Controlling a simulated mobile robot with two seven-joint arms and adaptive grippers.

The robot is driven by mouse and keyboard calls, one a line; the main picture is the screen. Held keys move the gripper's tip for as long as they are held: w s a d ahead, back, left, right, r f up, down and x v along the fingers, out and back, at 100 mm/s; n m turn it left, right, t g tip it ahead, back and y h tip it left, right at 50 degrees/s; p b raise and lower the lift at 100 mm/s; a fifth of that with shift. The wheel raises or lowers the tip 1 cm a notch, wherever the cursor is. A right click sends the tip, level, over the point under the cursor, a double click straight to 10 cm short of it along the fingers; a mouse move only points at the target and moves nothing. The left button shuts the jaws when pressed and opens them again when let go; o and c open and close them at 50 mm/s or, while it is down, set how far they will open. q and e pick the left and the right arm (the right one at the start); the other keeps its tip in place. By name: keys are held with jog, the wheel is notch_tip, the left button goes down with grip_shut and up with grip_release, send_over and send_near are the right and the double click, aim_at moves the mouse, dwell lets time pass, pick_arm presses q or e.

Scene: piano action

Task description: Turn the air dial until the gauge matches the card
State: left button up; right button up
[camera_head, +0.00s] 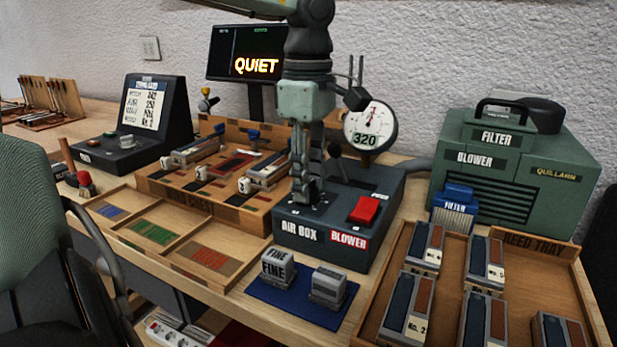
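The air box (290,243) is a dark box on the bench with a red blower switch (364,210) on its top. The round white gauge (370,127) stands above it and shows the number 320, its needle pointing near the top. The card (144,103) is a white sheet with lines of print on the black stand at the back left; its figures are too small to read surely. My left gripper (308,192) points down onto the left part of the air box's top. Its fingers are close together and hide the air dial, so their grip is unclear. My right gripper is out of view.
A black lever (336,152) rises behind the gripper. The wooden wind chest (201,206) is close on the left. The blue mat (262,291) with two grey blocks lies in front. The reed tray (540,262) and green blower (540,196) stand on the right.

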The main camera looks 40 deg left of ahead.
pick_arm(q)
jog(key=c, duration=0.5)
jog(key=shift+n, duration=0.3)
jog(key=shift+f+b, duration=0.1)
jog(key=shift+b, duration=0.25)
jog(key=shift+n, duration=0.5)
jog(key=shift+n+b, duration=0.95)
jog(key=shift+n, duration=1.15)
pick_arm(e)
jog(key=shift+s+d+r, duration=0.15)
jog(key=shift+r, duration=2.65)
pick_arm(q)
jog(key=o, duration=1.1)
jog(key=shift+o, duration=0.2)
